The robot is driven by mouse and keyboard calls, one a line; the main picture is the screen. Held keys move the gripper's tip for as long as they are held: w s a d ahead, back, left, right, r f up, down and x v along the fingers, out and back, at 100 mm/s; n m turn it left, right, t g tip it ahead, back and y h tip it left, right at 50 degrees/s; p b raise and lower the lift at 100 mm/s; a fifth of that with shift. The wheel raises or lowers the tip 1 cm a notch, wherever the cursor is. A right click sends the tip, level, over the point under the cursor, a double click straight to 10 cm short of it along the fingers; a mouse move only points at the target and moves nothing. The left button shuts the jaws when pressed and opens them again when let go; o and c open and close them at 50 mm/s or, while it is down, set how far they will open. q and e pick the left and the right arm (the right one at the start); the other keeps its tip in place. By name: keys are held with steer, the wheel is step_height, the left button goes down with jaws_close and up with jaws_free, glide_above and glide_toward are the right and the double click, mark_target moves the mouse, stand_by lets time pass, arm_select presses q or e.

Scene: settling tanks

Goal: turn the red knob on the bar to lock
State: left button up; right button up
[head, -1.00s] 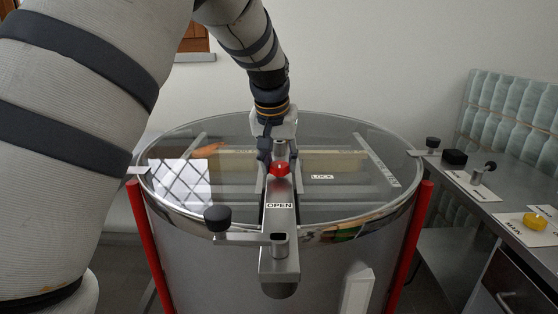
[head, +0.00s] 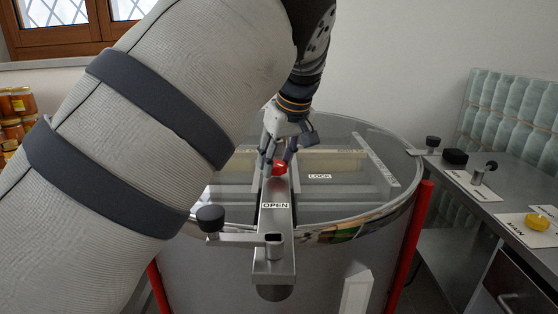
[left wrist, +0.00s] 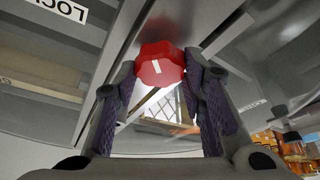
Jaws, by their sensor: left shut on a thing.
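The red knob (head: 279,168) sits on the metal bar (head: 272,228) that crosses the clear lid of the round steel tank. My left gripper (head: 283,150) reaches down from behind and is shut on it. In the left wrist view, the red knob (left wrist: 160,65) lies between my two fingertips (left wrist: 162,72) and shows a short white line. The OPEN label (head: 275,206) is on the bar in front of the knob. The LOCK label (head: 320,176) lies to the right of the bar. My right gripper is not in view.
A black knob (head: 211,217) on a side arm stands left of the bar's front end. Red legs (head: 412,245) flank the tank. At right, a steel table (head: 500,200) holds labelled plates and a yellow knob (head: 537,221). My left arm covers the tank's left side.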

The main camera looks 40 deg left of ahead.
arm_select(q)
steer(key=n, duration=0.1)
steer(key=n+g+b, duration=0.1)
steer(key=n, duration=0.1)
steer(key=n+g, duration=0.1)
steer(key=n, duration=0.1)
steer(key=shift+w+f+b, duration=0.2)
steer(key=shift+f+b, duration=0.05)
steer(key=shift+b, duration=0.15)
steer(key=shift+r+n+g+b, duration=0.15)
steer(key=shift+n+g+b, duration=0.45)
steer(key=shift+n, duration=1.3)
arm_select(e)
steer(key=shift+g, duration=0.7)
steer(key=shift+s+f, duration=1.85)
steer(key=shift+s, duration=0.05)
arm_select(q)
steer(key=shift+r, duration=0.1)
steer(key=o, duration=1.1)
steer(key=shift+o, duration=0.2)
